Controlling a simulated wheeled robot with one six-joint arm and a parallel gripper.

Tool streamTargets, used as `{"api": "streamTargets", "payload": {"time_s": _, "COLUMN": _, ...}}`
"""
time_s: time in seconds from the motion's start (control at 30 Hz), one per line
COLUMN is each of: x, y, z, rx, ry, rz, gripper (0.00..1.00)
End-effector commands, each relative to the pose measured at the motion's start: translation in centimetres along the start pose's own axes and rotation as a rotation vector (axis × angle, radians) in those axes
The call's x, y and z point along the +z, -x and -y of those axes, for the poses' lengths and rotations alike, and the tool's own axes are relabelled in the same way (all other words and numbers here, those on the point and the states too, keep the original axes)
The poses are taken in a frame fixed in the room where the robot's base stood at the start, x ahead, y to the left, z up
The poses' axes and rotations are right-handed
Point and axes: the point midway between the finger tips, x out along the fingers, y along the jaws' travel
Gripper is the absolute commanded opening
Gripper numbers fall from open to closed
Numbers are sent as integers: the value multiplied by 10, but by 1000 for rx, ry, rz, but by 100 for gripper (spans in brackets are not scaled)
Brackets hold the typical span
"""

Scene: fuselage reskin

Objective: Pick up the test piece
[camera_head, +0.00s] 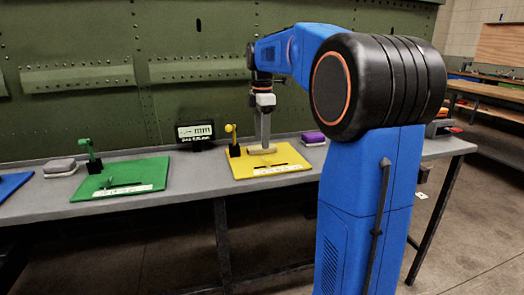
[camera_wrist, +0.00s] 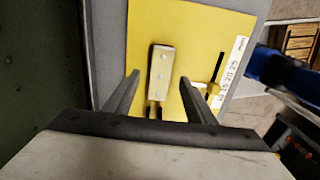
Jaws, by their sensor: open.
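The likely test piece, a pale beige strip with small dark holes (camera_wrist: 161,72), lies over the yellow mat (camera_wrist: 200,30) in the wrist view. My gripper (camera_wrist: 159,82) is open, with one dark finger on each side of the strip and a gap on both sides. The strip's near end shows between the fingers, beside a small dark and yellow part. In the head view, my gripper (camera_head: 263,138) points down over the yellow mat, and a pale piece (camera_head: 262,149) shows at its lower end. I cannot tell the height between fingertips and strip.
A yellow and black tool (camera_head: 233,138) stands at the mat's left edge. A display (camera_head: 195,132) stands behind. The green riveted panel (camera_head: 120,50) rises behind the bench.

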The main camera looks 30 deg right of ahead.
Motion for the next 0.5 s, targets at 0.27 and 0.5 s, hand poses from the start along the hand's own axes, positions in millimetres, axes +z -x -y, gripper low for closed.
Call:
{"api": "streamTargets", "payload": {"time_s": 0.27, "x": 0, "y": -24, "z": 1, "rx": 0, "ry": 0, "rz": 0, "gripper": 50}}
{"api": "streamTargets", "payload": {"time_s": 0.5, "x": 0, "y": -24, "z": 0, "rx": 0, "ry": 0, "rz": 0, "gripper": 45}}
